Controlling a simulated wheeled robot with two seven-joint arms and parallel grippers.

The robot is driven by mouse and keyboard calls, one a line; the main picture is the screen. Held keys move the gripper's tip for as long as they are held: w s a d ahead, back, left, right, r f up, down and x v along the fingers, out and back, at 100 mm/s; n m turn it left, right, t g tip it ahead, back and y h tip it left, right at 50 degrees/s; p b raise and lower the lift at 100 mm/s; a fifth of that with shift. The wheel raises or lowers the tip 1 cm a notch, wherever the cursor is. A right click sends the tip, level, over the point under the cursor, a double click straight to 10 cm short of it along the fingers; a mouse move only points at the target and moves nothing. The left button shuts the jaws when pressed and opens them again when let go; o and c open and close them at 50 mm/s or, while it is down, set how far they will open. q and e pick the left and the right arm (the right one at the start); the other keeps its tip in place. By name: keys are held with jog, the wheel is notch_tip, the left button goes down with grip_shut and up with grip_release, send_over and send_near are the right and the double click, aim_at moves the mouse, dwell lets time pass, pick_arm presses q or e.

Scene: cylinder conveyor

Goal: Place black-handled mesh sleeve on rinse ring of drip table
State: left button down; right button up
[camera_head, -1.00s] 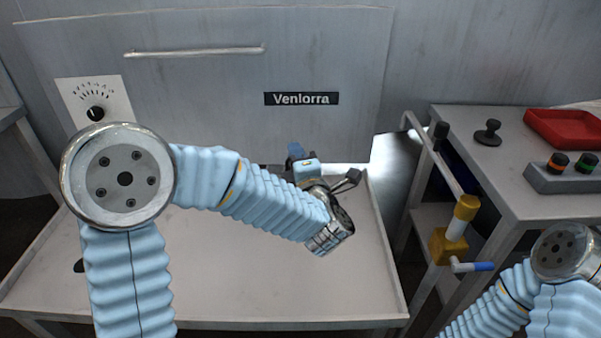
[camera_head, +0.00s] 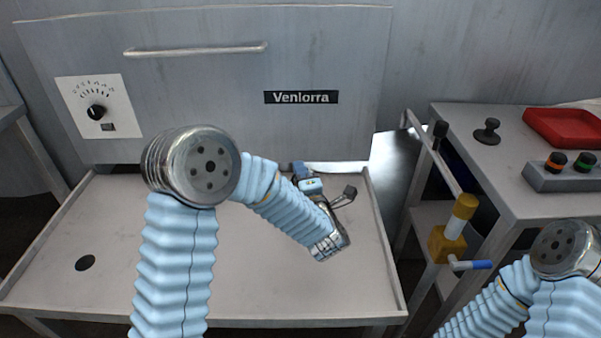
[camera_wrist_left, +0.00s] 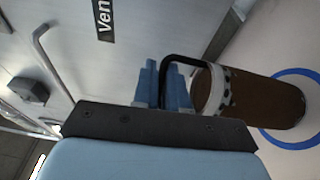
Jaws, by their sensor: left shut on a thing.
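The mesh sleeve (camera_wrist_left: 262,101) is a brown cylinder with a pale, dark-spotted collar and a black handle (camera_wrist_left: 188,60). In the left wrist view it lies slantwise in the picture, right of my left gripper (camera_wrist_left: 165,88), whose blue fingers are shut on the handle. The blue rinse ring (camera_wrist_left: 290,146) shows on the pale drip table, partly hidden behind the sleeve's far end; I cannot tell whether they touch. In the head view my left gripper (camera_head: 304,178) is over the back right of the drip table (camera_head: 110,235); my arm hides the sleeve and ring there.
A grey panel with a handle bar (camera_head: 195,50) and a dial (camera_head: 96,111) rises behind the table. A rail with a yellow fitting (camera_head: 447,245) stands at the right. Beyond it, a side bench holds a red tray (camera_head: 565,128) and a button box (camera_head: 562,177). The table's left part is clear.

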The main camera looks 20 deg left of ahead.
pick_arm(q)
jog(key=shift+f, duration=0.15)
jog(key=c, duration=1.2)
grip_release()
jog(key=shift+o, duration=0.2)
jog(key=shift+r, duration=0.25)
jog(key=b+v, duration=0.2)
jog(key=v, duration=1)
jog(key=shift+b, duration=0.4)
jog(key=shift+f, duration=0.15)
